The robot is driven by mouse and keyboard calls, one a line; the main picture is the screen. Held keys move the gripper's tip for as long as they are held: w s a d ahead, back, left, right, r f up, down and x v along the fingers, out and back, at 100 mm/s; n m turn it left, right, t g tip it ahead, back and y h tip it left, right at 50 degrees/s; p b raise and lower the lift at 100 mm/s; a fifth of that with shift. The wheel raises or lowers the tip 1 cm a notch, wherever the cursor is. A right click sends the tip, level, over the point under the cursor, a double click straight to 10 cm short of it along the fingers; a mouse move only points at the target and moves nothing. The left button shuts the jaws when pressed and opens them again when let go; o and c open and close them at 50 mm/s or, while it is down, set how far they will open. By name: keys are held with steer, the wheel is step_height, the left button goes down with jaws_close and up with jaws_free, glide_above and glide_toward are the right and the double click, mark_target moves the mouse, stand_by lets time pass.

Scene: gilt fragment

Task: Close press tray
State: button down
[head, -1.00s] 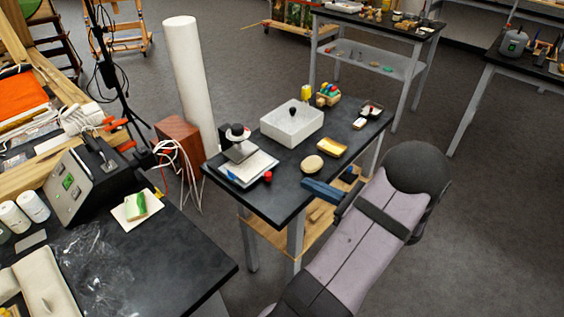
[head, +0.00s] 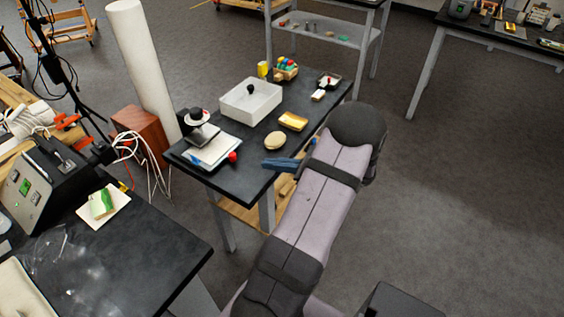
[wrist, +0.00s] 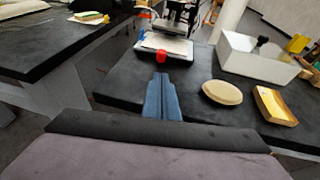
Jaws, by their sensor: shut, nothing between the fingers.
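The press (head: 201,132) stands at the left end of the small black table, with a dark body and a round white top. Its pale flat tray (head: 219,151) sticks out in front of the body, with a red knob (head: 232,157) on its near edge. In the wrist view the tray (wrist: 176,46) and red knob (wrist: 161,57) lie straight ahead, and the press's top is cut off. My gripper (head: 265,163) has blue fingers and is shut and empty. Its fingers (wrist: 161,78) point toward the knob, with a small gap between.
On the same table are a white open box (head: 250,100) with a black knob inside, a round beige disc (head: 275,140) and a yellow dish (head: 293,121), to the right of my fingers in the wrist view. A black bench (head: 120,245) stands at left.

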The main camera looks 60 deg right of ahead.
mark_target(235, 154)
steer(key=p+x, duration=0.1)
steer(key=x, duration=0.4)
steer(key=r+p+x, duration=0.1)
steer(key=x, duration=0.2)
steer(key=shift+w+a+p, duration=0.1)
steer(key=shift+w+p, duration=0.2)
steer(key=shift+w, duration=0.25)
steer(key=w+b, duration=0.1)
steer(key=w, duration=0.2)
steer(key=shift+w+f, duration=0.1)
steer(key=shift+w, duration=0.15)
steer(key=shift+r, duration=0.25)
